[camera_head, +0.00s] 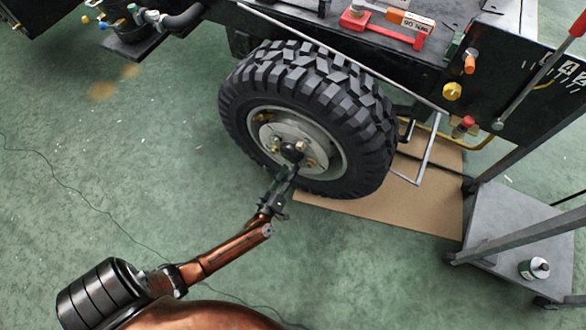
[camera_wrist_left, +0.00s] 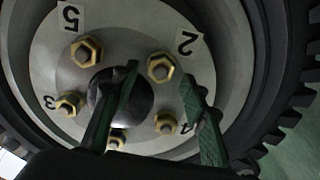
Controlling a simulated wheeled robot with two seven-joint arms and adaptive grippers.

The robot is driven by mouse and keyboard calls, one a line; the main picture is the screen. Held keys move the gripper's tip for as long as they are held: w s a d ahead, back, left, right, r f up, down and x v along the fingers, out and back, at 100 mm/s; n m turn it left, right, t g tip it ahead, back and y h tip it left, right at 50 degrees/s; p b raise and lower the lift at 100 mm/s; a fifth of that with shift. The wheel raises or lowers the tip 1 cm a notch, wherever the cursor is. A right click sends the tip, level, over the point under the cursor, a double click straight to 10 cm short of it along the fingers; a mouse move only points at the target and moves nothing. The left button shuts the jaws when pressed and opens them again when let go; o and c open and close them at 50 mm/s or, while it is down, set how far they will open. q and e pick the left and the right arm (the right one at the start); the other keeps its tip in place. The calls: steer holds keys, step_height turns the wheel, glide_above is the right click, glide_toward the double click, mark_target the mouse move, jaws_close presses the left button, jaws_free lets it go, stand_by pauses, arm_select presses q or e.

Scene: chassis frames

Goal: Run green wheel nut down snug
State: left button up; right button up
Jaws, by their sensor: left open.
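The wheel (camera_head: 365,110) stands upright on the vehicle, with a pale hub disc (camera_wrist_left: 75,50) marked with numbers. Several brass-coloured nuts sit on studs around the dark centre cap (camera_wrist_left: 112,98). The nut by label 2 (camera_wrist_left: 160,68) and the nut by label 4 (camera_wrist_left: 166,123) show clearly; the lowest nut (camera_wrist_left: 116,138) is partly hidden. I cannot make out a green nut. My left gripper (camera_head: 291,170) is at the hub face. In the left wrist view, its open fingers (camera_wrist_left: 160,74) frame the nut by label 2; I cannot tell the depth gap. My right gripper is out of view.
Cardboard (camera_head: 420,205) lies under the wheel. A grey wheeled cart (camera_head: 505,220) with a small can (camera_head: 534,268) stands at the right. A red tool (camera_head: 385,32) lies on the vehicle deck. The green floor at the left is mostly clear apart from a thin cable.

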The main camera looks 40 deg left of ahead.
arm_select(q)
steer(key=shift+w+a, duration=0.1)
steer(key=shift+w, duration=0.4)
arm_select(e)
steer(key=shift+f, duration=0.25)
arm_select(q)
steer(key=shift+c, duration=0.2)
